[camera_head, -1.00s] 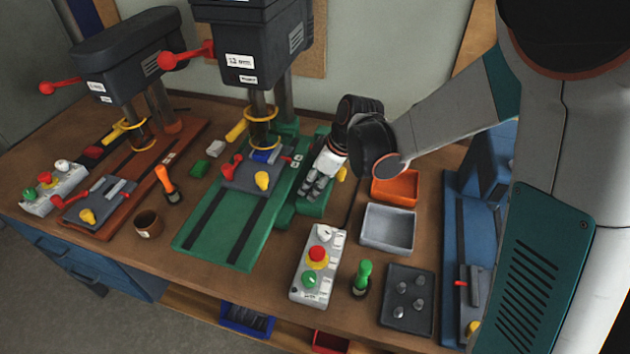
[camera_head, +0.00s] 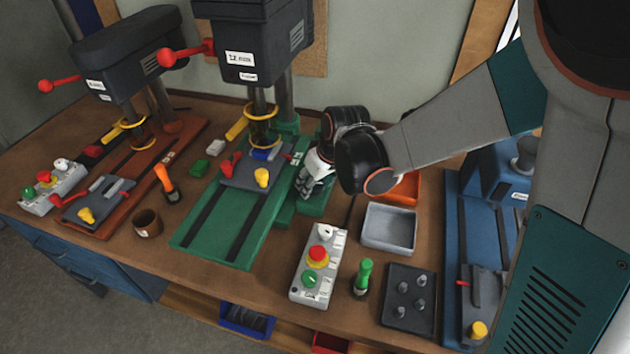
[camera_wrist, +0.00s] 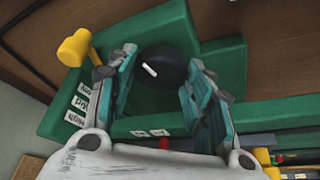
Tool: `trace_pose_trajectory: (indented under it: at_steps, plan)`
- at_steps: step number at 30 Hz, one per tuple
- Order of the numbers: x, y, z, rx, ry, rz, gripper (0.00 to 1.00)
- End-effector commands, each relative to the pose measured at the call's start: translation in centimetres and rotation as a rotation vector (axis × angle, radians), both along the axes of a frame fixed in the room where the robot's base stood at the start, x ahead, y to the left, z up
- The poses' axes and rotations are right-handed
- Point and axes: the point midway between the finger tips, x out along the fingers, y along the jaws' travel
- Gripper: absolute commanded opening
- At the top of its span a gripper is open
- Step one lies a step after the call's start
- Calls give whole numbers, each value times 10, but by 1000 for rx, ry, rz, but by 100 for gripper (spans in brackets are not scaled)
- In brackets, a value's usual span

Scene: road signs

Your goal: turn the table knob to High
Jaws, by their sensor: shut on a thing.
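A round black knob (camera_wrist: 165,68) with a short white mark on top sits on the green drill press base (camera_wrist: 100,30). My gripper (camera_wrist: 161,60) has one finger on each side of the knob and is shut on it. Several small white label plates (camera_wrist: 82,103) lie to the left of the knob in the wrist view; their print is too small to read surely. In the head view my gripper (camera_head: 306,187) is at the right side of the green press base (camera_head: 212,230), and the knob is hidden behind it.
A yellow-ended lever (camera_wrist: 75,47) stands close beside the left finger. A grey tray (camera_head: 389,228), an orange tray (camera_head: 408,187) and a control box (camera_head: 318,265) lie on the bench (camera_head: 265,278) nearby. A blue press (camera_head: 480,240) stands at right.

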Motion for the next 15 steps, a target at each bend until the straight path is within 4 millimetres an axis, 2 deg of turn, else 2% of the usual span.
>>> trace_pose_trajectory:
  at_steps: [14, 15]
  plan:
    - [0, 0, 0, -1, 1, -18, 23]
    - [0, 0, 0, -1, 1, -18, 52]
